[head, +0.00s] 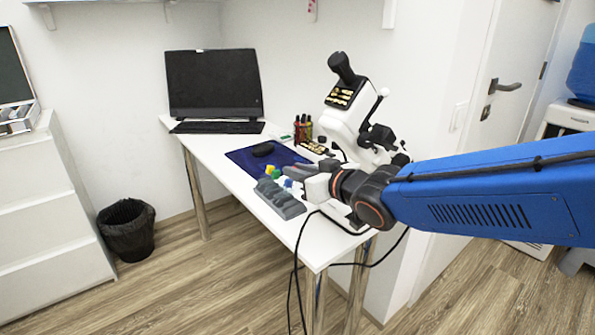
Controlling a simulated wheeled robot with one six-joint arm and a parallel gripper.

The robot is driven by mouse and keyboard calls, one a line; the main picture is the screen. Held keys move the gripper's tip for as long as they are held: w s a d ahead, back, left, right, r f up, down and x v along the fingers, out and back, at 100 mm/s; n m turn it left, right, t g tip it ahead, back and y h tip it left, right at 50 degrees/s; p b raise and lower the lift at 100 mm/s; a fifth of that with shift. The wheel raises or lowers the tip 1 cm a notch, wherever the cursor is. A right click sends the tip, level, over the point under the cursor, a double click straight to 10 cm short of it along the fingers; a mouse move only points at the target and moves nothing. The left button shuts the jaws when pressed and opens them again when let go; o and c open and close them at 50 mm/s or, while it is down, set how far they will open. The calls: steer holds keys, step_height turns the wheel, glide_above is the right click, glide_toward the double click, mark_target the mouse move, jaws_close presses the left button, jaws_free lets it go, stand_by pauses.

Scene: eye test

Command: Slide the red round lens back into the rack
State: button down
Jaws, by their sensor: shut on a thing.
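A grey slotted rack (279,201) lies along the front edge of the white desk. A yellow round piece (270,169), a green one (275,175) and a small blue one (288,183) show at its far side, close to my fingers. I cannot make out a red round lens. My gripper (292,172) is at the rack's far right, low over the desk, with its grey fingers pointing left. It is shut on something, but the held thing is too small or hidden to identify.
A dark blue mat (250,160) with a black mouse (262,149) lies behind the rack. Small bottles (302,128) and a white instrument (346,122) stand behind my gripper. A monitor (213,84) and keyboard (216,127) fill the far end. Bare desk shows left of the mat.

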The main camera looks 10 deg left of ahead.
mark_target(293, 186)
steer(key=shift+f, duration=2.45)
stand_by(3.0)
steer(key=c, duration=1.6)
jaws_free()
steer(key=shift+s+d, duration=0.1)
